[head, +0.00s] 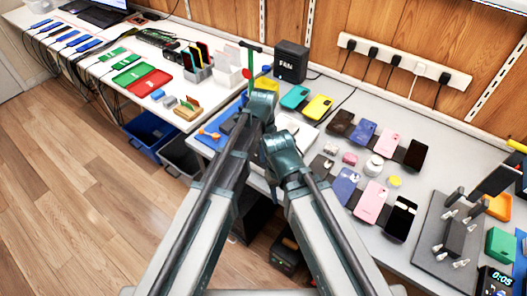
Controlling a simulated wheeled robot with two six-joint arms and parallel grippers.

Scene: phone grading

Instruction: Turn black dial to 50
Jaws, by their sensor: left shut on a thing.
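I cannot pick out the black dial or any scale marks in the head view. My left gripper (262,98) is over the blue mat (205,139) at the bench's left end. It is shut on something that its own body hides. An upright green rod with a black crossbar (251,48) shows just behind it; I cannot tell whether they touch. A black box marked FAN (291,62) stands behind and to the right of the gripper. My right gripper (276,146) is close beside the left one, at the bench's front edge, and its fingers are hidden.
Phones and small parts cover the bench's middle, including a pink phone (371,202). A grey fixture plate (430,262) and a timer (494,281) are at the right. A power strip (404,60) is on the wall. Bins (150,137) stand below on the left.

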